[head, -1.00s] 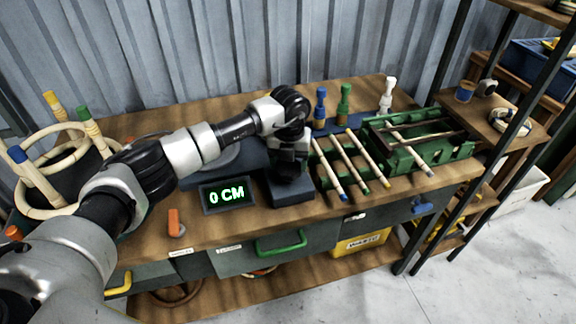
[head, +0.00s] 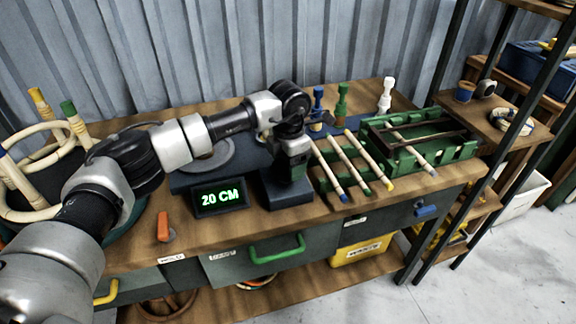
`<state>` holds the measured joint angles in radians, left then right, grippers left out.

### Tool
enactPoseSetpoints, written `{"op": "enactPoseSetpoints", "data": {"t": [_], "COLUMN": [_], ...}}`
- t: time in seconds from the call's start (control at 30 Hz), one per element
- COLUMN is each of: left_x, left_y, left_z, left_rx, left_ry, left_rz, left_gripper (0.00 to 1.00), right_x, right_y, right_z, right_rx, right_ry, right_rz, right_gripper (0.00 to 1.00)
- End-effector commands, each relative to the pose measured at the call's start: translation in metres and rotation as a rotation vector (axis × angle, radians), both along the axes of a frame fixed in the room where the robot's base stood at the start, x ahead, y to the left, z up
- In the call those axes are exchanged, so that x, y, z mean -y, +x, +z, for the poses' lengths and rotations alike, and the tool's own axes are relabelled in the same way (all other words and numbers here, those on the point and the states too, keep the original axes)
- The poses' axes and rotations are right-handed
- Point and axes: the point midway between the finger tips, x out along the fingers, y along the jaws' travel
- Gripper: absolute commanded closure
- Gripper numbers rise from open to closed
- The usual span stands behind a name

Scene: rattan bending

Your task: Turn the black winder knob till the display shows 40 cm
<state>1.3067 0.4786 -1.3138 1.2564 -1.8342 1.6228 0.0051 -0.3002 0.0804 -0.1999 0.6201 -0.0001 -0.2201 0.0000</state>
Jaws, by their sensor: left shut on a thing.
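The display (head: 219,197) on the bench reads 20 CM in green. My left gripper (head: 292,176) points down over the dark block (head: 288,194) just right of the display. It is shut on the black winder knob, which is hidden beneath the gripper. A round grey disc (head: 208,157) on the dark winder base (head: 190,181) is partly covered by my left arm. My right gripper is not in view.
Several rattan rods (head: 355,162) with coloured ends lie right of the gripper, by a green rack (head: 456,151). Blue, green and white pegs (head: 385,95) stand behind. An orange lever (head: 163,227) is at the front left. Rattan hoops (head: 25,200) stand far left.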

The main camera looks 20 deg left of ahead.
Motion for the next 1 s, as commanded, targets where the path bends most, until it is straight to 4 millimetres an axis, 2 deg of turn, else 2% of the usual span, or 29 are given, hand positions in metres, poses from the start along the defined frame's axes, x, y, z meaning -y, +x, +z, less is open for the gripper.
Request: {"op": "enactPoseSetpoints", "data": {"t": [0.4,0.93,0.97,1.0], "left_x": [0.0012,0.0014,0.0014,0.0014], "left_y": [-0.0004,-0.0005,-0.0004,-0.0006], "left_z": [0.0012,0.0018,0.0018,0.0017], "left_rx": [0.004,0.004,0.004,0.004], "left_ry": [-0.001,-0.003,-0.003,-0.003], "left_rz": [-0.177,-0.197,-0.197,-0.197], "left_gripper": [0.57,0.57,0.30,0.24], "right_x": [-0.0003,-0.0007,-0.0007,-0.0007], "right_y": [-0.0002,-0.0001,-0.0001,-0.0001], "right_z": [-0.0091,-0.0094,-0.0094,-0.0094], "right_rx": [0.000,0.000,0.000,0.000], "right_ry": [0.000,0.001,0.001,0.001], "right_rz": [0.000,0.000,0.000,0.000], "right_gripper": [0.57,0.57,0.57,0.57]}}
